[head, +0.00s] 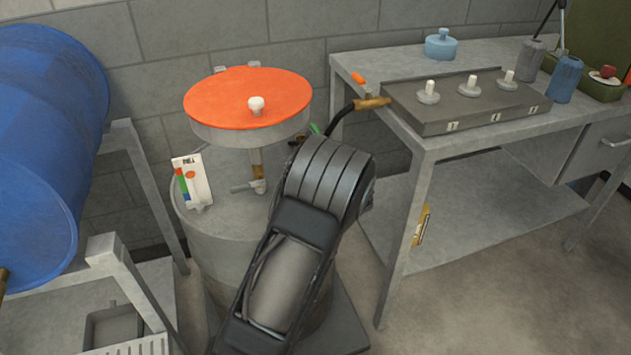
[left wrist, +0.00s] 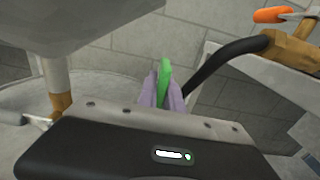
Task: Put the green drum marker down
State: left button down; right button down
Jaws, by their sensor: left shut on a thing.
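The green drum marker (left wrist: 165,72) stands up between the pale purple fingertips of my left gripper (left wrist: 163,93) in the left wrist view. In the head view only a small green tip of the marker (head: 314,128) shows past my dark wrist, which hides most of the fingers. My left gripper (head: 302,138) is shut on the marker and is over the right back part of the grey drum top (head: 225,175), below and right of the orange disc. I cannot tell whether the marker touches the drum. My right gripper is not in view.
An orange-topped disc (head: 225,97) with a white knob stands above the drum. A white card (head: 190,182) with coloured marks stands on the drum's left side. A black hose with a brass nozzle (head: 371,103) reaches the grey bench (head: 400,65). A blue drum (head: 40,150) lies left.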

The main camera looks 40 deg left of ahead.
pick_arm(q)
jog(key=shift+f+b, duration=0.4)
jog(key=shift+f, duration=2.75)
jog(key=shift+f, duration=1.85)
jog(key=shift+f+b, duration=0.1)
jog(key=shift+b, duration=0.2)
jog(key=c, duration=2)
grip_release()
jog(key=shift+f, duration=0.1)
jog(key=o, duration=0.5)
